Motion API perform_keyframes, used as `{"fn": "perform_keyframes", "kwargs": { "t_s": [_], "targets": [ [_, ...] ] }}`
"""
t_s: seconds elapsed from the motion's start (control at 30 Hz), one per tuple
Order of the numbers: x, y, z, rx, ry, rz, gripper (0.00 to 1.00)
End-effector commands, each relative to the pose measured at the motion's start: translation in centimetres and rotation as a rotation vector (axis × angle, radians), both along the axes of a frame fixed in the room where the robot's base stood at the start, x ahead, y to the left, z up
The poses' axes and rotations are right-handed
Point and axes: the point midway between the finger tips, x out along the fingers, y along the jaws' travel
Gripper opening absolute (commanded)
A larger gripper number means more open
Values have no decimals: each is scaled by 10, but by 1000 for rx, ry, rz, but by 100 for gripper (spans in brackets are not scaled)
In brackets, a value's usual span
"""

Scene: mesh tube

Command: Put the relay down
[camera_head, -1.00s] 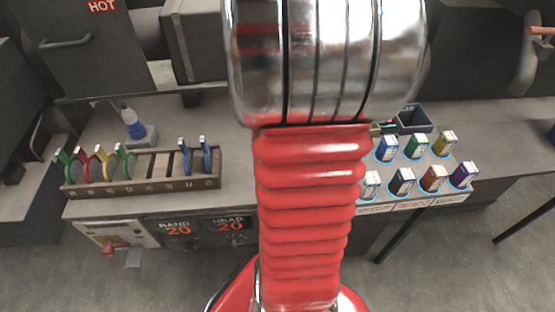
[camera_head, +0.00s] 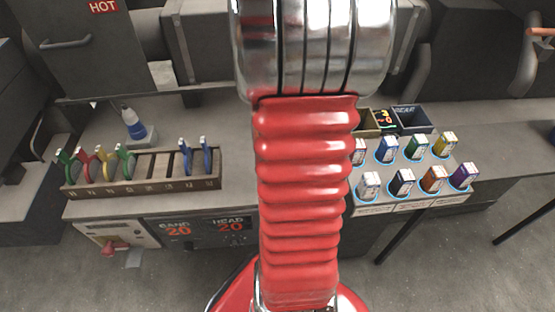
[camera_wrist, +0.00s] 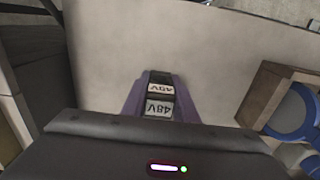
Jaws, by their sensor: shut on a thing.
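My gripper (camera_wrist: 158,100) shows in the wrist view, shut on a dark relay (camera_wrist: 160,87) with white labels that read 48V, upside down. The relay sits between the two purplish fingers above a bare pale grey surface (camera_wrist: 200,45). I cannot tell how high it is held. In the head view my red and chrome arm hides the gripper and the held relay.
A wooden rack (camera_head: 140,187) with coloured looped handles stands at the left of the bench; a rack edge shows in the wrist view (camera_wrist: 262,92). A blue bottle (camera_head: 134,124) stands behind it. A dark open bin (camera_head: 412,119) is at the back right.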

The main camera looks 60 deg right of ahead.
Motion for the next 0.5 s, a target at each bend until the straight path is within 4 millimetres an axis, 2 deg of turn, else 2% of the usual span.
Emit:
{"fn": "perform_keyframes", "kwargs": {
  "t_s": [0.17,0.2,0.43,0.5],
  "targets": [
    [0,0,-2,1,1,-1,0],
    [0,0,-2,1,1,-1,28],
    [0,0,-2,0,0,-1,44],
    [0,0,-1,0,0,-1,45]
  ]
}}
